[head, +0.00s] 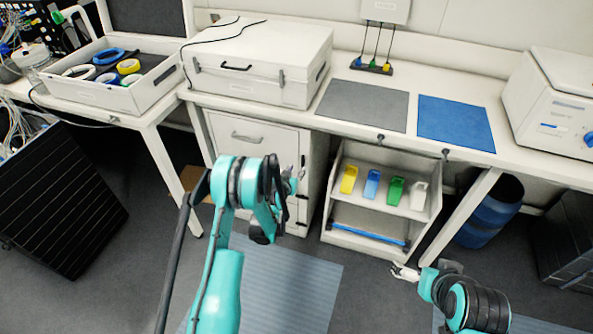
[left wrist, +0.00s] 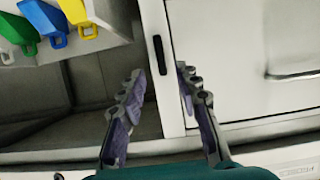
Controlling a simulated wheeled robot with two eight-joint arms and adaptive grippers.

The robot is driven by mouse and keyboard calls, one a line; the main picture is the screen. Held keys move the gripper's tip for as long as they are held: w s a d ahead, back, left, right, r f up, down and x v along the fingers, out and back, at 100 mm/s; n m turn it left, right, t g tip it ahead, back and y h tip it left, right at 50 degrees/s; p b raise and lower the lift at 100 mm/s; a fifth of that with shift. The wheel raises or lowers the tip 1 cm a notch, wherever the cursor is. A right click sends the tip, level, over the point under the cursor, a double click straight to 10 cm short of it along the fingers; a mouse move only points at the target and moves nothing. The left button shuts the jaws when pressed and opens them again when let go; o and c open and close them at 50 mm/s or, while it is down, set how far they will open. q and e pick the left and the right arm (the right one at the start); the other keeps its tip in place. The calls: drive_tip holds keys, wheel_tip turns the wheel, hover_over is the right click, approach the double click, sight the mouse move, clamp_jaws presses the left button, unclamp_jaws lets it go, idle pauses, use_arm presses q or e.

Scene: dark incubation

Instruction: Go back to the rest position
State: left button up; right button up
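My left gripper (head: 291,183) is in front of the white cabinet's right edge, partly hidden by my own arm. In the left wrist view its two fingers (left wrist: 160,76) stand apart with nothing held between them. The cabinet's pale edge, with a dark slot-like handle (left wrist: 158,55), shows beyond the gap; I cannot tell whether a finger touches it. My right gripper (head: 404,272) is low at the right, in front of the shelf unit and above the floor; its fingers are too small to read.
The white cabinet (head: 249,138) stands under the bench. Beside it a low shelf unit (head: 340,222) holds yellow, blue, green and white scoops. The bench carries a white case (head: 255,62), grey and blue mats and a white device (head: 553,105). A dark panel (head: 65,200) leans at left.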

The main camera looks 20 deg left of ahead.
use_arm(q)
drive_tip(key=s+d+r+g, duration=0.25)
drive_tip(key=s+r, duration=0.45)
drive_tip(key=r, duration=0.4)
drive_tip(key=s+d+r+g, duration=0.1)
drive_tip(key=s+d+r, duration=0.2)
drive_tip(key=s+r, duration=0.5)
drive_tip(key=s+r+g, duration=0.1)
drive_tip(key=s+r, duration=0.1)
drive_tip(key=s, duration=1.1)
drive_tip(key=s+r+g, duration=0.2)
drive_tip(key=s, duration=1)
drive_tip(key=shift+s+d, duration=0.35)
drive_tip(key=shift+d, duration=0.1)
drive_tip(key=shift+c, duration=0.2)
